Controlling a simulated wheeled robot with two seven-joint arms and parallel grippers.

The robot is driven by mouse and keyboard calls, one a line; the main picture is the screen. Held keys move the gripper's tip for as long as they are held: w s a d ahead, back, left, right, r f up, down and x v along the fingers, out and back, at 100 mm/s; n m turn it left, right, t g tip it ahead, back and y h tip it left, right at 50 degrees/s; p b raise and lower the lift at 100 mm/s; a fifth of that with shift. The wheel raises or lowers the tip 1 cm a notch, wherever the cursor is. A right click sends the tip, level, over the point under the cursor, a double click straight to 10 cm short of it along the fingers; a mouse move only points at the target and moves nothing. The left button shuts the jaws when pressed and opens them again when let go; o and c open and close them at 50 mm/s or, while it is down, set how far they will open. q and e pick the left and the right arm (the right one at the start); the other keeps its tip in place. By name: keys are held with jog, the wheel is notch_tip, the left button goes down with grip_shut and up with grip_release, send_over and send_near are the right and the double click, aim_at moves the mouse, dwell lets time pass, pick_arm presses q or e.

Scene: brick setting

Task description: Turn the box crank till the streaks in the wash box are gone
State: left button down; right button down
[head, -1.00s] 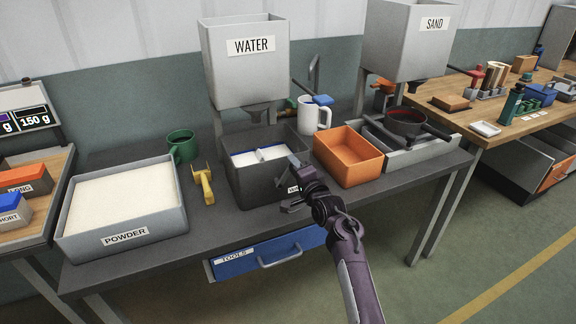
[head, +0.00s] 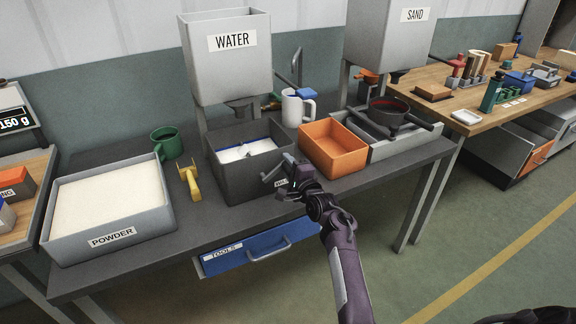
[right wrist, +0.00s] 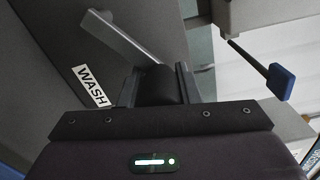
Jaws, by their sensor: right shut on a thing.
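The wash box (head: 232,186) is a dark grey open box under the WATER hopper. It holds white content with a blue edge strip and a small grey part showing in it; I cannot clearly make out streaks. My right gripper (head: 284,178) is at the box's front right side. In the right wrist view its fingers (right wrist: 158,76) are shut on the black handle (right wrist: 157,90) of the box crank, whose grey arm (right wrist: 122,38) runs to the upper left, near the WASH label (right wrist: 91,87). My left gripper is not in view.
An orange bin (head: 333,150) stands close right of the wash box, with a white mug (head: 291,110) behind. A yellow-handled tool (head: 190,183), a green mug (head: 166,142) and the powder tray (head: 110,238) are to the left. A blue drawer (head: 243,256) sits below.

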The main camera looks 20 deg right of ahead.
jog(key=shift+a, duration=0.4)
jog(key=c, duration=1.4)
grip_release()
jog(key=o, duration=0.3)
jog(key=shift+w+a+r, duration=0.1)
jog(key=shift+a, duration=0.05)
jog(key=shift+d, duration=0.25)
jog(key=shift+s+d, duration=0.1)
jog(key=shift+s, duration=3.85)
